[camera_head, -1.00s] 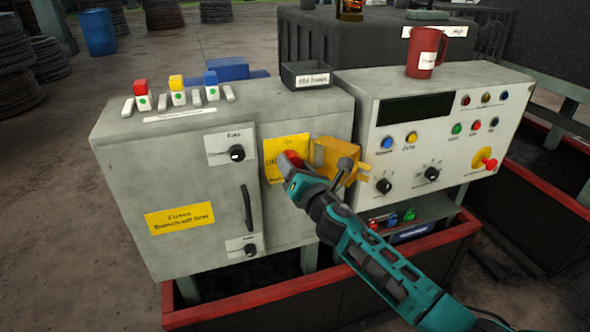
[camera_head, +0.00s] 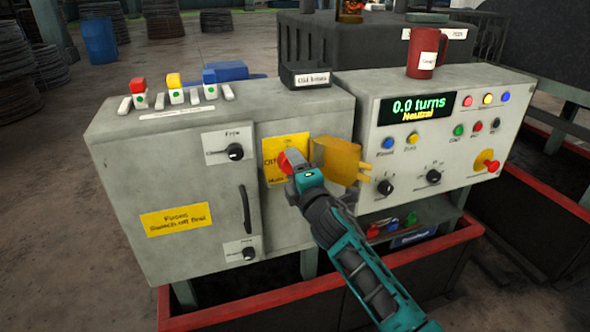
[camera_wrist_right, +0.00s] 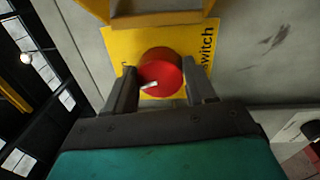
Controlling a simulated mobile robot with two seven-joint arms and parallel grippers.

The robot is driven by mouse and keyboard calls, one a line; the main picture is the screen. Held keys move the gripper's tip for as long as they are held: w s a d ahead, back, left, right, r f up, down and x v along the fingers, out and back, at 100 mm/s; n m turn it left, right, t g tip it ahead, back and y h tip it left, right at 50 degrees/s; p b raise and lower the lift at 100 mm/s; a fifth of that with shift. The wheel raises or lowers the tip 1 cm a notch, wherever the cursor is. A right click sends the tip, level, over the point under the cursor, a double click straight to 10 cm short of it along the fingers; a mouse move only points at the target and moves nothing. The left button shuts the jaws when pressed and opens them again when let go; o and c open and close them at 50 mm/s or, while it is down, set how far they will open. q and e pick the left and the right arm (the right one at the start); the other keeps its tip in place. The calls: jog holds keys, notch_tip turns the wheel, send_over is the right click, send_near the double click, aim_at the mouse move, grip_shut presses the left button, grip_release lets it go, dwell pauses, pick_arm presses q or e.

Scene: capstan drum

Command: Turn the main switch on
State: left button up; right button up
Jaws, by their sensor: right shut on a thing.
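The main switch is a red round knob (camera_head: 291,160) on a yellow plate (camera_head: 284,143) on the front of the grey cabinet. In the right wrist view the red knob (camera_wrist_right: 160,77) sits between the two fingers, with a small white mark on its face. My right gripper (camera_head: 297,172) is shut on the knob and hides part of the plate; its fingers also show in the wrist view (camera_wrist_right: 162,88). A yellow hinged guard (camera_head: 338,162) stands open just right of the knob. The display (camera_head: 418,106) on the console is lit and reads "0.0 turns" and "Neutral". My left gripper is not in view.
Two black rotary knobs, an upper one (camera_head: 235,152) and a lower one (camera_head: 248,253), and a dark door handle (camera_head: 246,209) are left of the switch. A red mug (camera_head: 422,52) and a black tray (camera_head: 306,75) stand on top. A red-rimmed trough (camera_head: 240,313) runs below.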

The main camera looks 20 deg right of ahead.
jog(key=shift+m, duration=1.7)
jog(key=o, duration=1)
jog(key=shift+o, duration=0.2)
jog(key=shift+s, duration=0.15)
jog(key=s, duration=1.2)
jog(key=shift+s+d+f, duration=0.2)
jog(key=shift+s+f, duration=0.15)
jog(key=shift+f, duration=0.05)
